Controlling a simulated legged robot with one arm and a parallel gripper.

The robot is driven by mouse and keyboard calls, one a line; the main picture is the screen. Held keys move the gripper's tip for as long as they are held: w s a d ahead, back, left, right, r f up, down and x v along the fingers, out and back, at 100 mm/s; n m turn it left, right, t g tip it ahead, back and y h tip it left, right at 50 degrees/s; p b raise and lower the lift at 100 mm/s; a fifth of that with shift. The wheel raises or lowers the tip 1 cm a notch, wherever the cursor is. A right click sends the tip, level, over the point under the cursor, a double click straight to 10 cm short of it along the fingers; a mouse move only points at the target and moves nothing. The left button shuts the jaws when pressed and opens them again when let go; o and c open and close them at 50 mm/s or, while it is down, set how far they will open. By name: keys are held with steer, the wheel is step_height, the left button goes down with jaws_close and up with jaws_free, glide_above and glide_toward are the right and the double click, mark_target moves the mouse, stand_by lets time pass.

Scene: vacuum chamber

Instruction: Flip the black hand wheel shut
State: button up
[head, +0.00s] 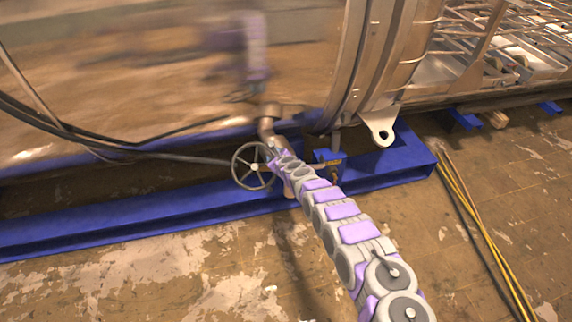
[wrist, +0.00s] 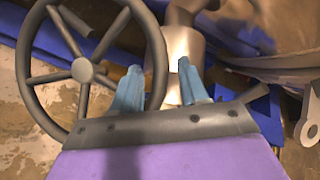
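The hand wheel (head: 253,166) stands beside the metal tank, above the blue frame. It looks dark grey, with spokes and a round hub. In the wrist view the wheel (wrist: 82,70) fills the left side. My gripper (head: 279,161) is at the wheel's right side. In the wrist view its two blue fingers (wrist: 159,72) are spread apart. The right part of the rim shows between them, close to the left finger. I cannot tell whether a finger touches the rim. The lower rim is partly hidden behind my gripper.
A large shiny tank (head: 150,70) rises behind the wheel. A blue beam (head: 120,224) runs along its base. A metal pipe (head: 268,125) comes down near the wheel. Yellow cables (head: 480,225) lie on the worn floor at right. The floor in front is mostly clear.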

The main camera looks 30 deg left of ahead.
steer(key=shift+p+v, duration=0.6)
steer(key=shift+v, duration=0.35)
steer(key=shift+s+d+r, duration=0.2)
steer(key=shift+d+r, duration=0.1)
steer(key=shift+d, duration=0.05)
steer(key=p+v, duration=1.2)
steer(key=v, duration=0.1)
steer(key=shift+p, duration=0.4)
steer(key=shift+f, duration=0.15)
